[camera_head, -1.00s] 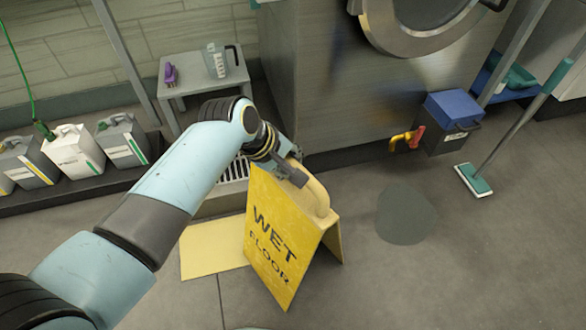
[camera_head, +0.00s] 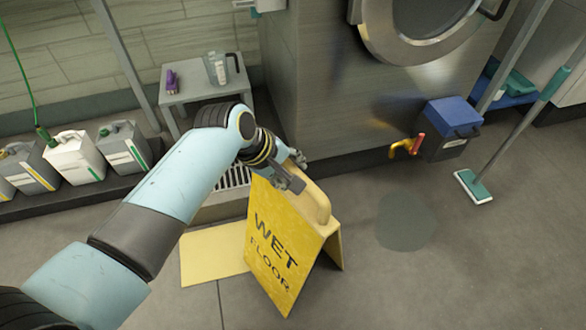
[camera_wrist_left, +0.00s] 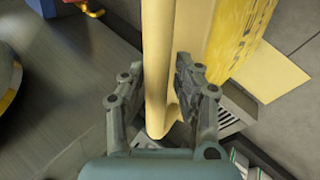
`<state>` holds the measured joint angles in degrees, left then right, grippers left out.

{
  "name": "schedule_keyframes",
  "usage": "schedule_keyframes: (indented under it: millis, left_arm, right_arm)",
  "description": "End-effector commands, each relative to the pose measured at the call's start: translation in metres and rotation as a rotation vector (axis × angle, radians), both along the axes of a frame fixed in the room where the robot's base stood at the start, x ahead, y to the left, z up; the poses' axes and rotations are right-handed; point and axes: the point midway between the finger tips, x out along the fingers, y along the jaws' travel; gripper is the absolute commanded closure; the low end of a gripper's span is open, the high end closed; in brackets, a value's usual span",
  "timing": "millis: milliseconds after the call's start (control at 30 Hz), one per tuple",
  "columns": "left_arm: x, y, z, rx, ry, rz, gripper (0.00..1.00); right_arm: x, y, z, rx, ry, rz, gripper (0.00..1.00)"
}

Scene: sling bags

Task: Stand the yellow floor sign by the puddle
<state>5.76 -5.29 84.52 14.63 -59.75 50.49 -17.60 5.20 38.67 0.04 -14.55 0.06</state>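The yellow floor sign (camera_head: 272,245), lettered "WET FLOOR", stands upright on the floor with its panels spread. The dark round puddle (camera_head: 406,220) lies to its right, with a strip of bare floor between them. My left gripper (camera_head: 296,174) is at the sign's top handle (camera_head: 318,200). In the left wrist view, the sign's pale handle (camera_wrist_left: 157,70) runs between the two spread fingers of my left gripper (camera_wrist_left: 160,90), which look open around it. Whether a finger touches it is hard to tell. My right gripper is out of view.
A flat yellow patch (camera_head: 212,254) lies on the floor left of the sign. A blue-lidded box (camera_head: 452,128) and a yellow-red valve (camera_head: 405,147) are behind the puddle. A mop (camera_head: 474,187) stands right. Jugs (camera_head: 75,157) line the left wall. Front right floor is clear.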

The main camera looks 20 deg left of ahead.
Motion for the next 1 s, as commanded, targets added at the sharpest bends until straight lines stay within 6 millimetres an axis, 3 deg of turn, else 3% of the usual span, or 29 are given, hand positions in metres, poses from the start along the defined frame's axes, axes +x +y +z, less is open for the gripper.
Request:
schedule_keyframes:
  millis: [167, 300, 500, 633, 767, 867, 967, 1000]
  left_arm:
    - [-0.016, 0.012, 0.041, 0.000, -0.006, 0.001, 0.68]
    - [-0.029, 0.022, 0.067, 0.002, -0.006, 0.000, 0.68]
    - [-0.042, 0.030, 0.090, 0.000, -0.004, 0.000, 0.68]
    - [-0.046, 0.032, 0.094, 0.000, -0.002, 0.000, 0.68]
    - [-0.046, 0.032, 0.094, 0.000, -0.001, -0.001, 0.68]
    - [-0.051, 0.035, 0.083, 0.015, 0.005, -0.010, 0.68]
    - [-0.071, 0.046, 0.037, 0.081, 0.033, -0.054, 0.68]
    - [-0.085, 0.053, 0.010, 0.123, 0.049, -0.088, 0.68]
  right_arm:
    - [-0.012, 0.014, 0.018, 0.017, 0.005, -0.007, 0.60]
    - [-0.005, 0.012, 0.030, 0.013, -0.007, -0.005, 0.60]
    - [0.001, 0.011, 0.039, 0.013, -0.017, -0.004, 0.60]
    - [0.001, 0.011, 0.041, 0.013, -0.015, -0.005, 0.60]
    - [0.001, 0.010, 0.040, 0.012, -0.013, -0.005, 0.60]
    - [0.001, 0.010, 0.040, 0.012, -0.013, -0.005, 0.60]
    - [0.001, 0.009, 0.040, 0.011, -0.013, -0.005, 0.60]
    - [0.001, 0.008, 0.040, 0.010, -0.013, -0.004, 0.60]
